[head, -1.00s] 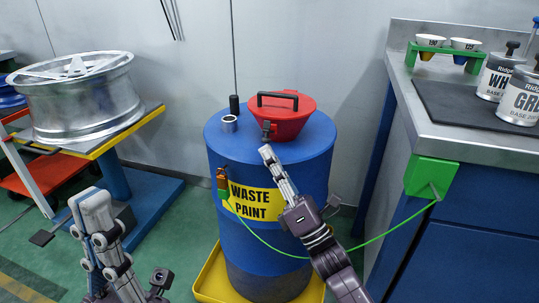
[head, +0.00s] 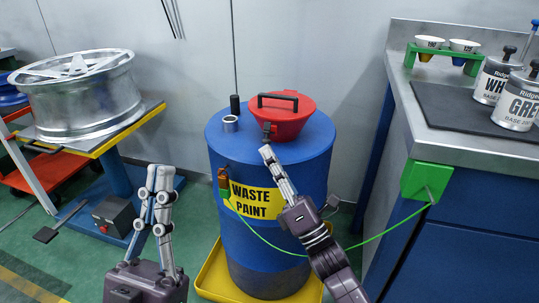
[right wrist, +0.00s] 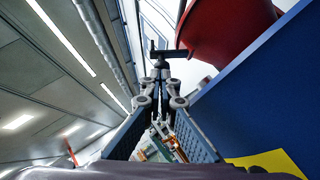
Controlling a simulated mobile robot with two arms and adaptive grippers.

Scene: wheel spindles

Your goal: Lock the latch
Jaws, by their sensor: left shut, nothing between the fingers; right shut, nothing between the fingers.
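A blue waste paint drum (head: 225,165) has a red funnel lid (head: 290,122) with a black bar handle on top. A small dark latch (head: 267,130) sits at the lid's front edge; it also shows as a dark T-shaped piece in the right wrist view (right wrist: 166,54). My right gripper (head: 265,150) is shut and empty, with its tips just below the latch; I cannot tell whether they touch it. In the right wrist view its tips (right wrist: 161,74) meet in front of the latch. My left gripper (head: 161,176) is shut and empty, left of the drum.
A green cable runs across the drum's front to a green box (head: 427,180) on the bench corner. The bench (head: 460,145) with paint cans stands right. A metal wheel (head: 75,95) rests on a stand at left. A yellow tray (head: 212,283) lies under the drum.

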